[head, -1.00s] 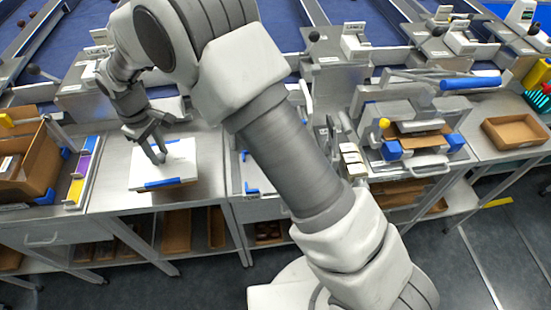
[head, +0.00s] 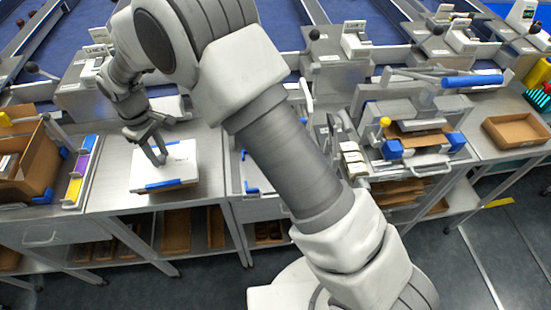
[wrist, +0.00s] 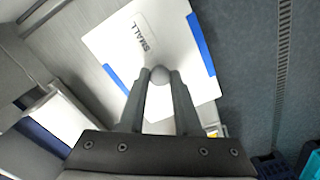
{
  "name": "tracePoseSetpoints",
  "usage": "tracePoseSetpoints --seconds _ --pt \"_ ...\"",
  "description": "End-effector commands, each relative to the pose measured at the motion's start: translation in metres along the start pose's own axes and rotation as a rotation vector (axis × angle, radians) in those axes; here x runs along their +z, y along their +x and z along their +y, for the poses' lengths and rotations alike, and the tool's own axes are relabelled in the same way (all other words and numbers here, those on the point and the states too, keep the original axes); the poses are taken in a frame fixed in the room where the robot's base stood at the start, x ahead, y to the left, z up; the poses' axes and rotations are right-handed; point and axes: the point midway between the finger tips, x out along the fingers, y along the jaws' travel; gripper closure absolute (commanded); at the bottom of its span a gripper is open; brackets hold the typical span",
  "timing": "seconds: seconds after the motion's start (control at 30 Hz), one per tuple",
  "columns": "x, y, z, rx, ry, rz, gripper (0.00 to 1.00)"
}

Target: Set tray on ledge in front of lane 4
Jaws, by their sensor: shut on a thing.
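A white square tray (head: 178,160) marked SMALL, with blue strips on its edges, is over the steel bench top at left. I cannot tell whether it rests on the bench or hangs just above it. In the wrist view the tray (wrist: 115,45) shows its label and a round grey knob (wrist: 160,75) near its middle. My gripper (head: 159,160) points down onto the tray; its fingers (wrist: 160,80) are shut on the knob. My arm hides part of the benches and lanes behind, and I cannot read any lane number.
A brown carton (head: 38,160) and a rack with purple and yellow strips (head: 80,172) stand left of the tray. Blue lanes (head: 285,20) end behind the benches at grey stations. A press with a blue handle (head: 472,81) and an empty brown bin (head: 515,130) are at right.

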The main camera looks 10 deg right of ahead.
Motion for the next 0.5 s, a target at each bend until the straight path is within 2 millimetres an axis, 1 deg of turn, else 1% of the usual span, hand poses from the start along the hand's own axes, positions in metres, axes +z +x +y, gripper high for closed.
tracePoseSetpoints --seconds 0.5 --pt "0.0 0.011 0.0001 0.0 0.0 0.0 1.0"
